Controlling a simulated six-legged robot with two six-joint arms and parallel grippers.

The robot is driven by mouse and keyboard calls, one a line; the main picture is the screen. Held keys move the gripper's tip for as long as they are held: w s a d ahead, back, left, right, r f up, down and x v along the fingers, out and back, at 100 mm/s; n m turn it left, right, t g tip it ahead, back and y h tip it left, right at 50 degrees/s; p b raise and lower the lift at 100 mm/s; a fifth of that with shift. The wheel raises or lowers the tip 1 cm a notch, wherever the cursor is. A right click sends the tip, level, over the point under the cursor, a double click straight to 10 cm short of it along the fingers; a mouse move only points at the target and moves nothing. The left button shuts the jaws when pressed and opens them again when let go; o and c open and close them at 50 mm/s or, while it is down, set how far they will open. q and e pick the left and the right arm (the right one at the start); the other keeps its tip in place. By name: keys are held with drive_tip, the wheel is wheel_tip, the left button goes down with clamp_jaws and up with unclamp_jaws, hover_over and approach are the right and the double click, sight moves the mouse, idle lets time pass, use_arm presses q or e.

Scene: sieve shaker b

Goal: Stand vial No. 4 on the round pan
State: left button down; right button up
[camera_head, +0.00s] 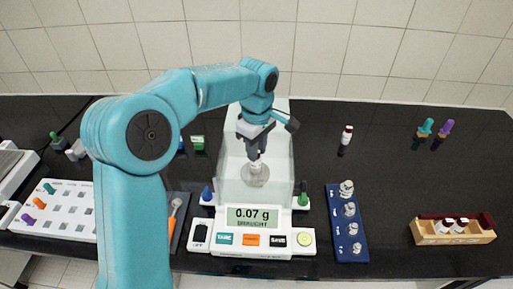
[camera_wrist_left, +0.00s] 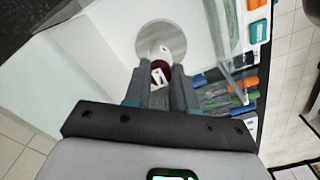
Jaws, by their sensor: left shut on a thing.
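The balance (camera_head: 252,238) stands in the middle of the bench with a clear draft shield; its display reads 0.07 g. The round pan (camera_head: 256,180) is inside the shield and also shows as a grey disc in the left wrist view (camera_wrist_left: 150,36). My left gripper (camera_head: 256,156) reaches down into the shield above the pan. It is shut on a small vial (camera_wrist_left: 160,73) with a dark red cap and a white part; its number is not readable. I cannot tell whether the vial touches the pan. My right gripper is not in view.
The clear shield wall (camera_head: 283,165) stands close around my gripper. A blue weight block (camera_head: 349,238) and a wooden vial rack (camera_head: 425,234) are at right. A white peg board (camera_head: 65,214) is at left.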

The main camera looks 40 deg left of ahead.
use_arm(q)
drive_tip(key=shift+f, duration=0.2)
drive_tip(key=shift+s+r, duration=0.15)
drive_tip(key=shift+s, duration=0.1)
drive_tip(key=shift+f, duration=0.3)
drive_tip(key=c, duration=0.9)
unclamp_jaws()
drive_tip(key=shift+w, duration=0.25)
drive_tip(key=shift+s+a+r, duration=0.1)
drive_tip(key=shift+s+r, duration=0.05)
drive_tip(key=shift+s, duration=0.1)
drive_tip(key=shift+r, duration=0.25)
drive_tip(key=shift+w+r, duration=0.2)
drive_tip(key=shift+r, duration=0.1)
wheel_tip(320, 180, up, 11)
drive_tip(key=shift+s+r, duration=0.1)
drive_tip(key=shift+s, duration=0.05)
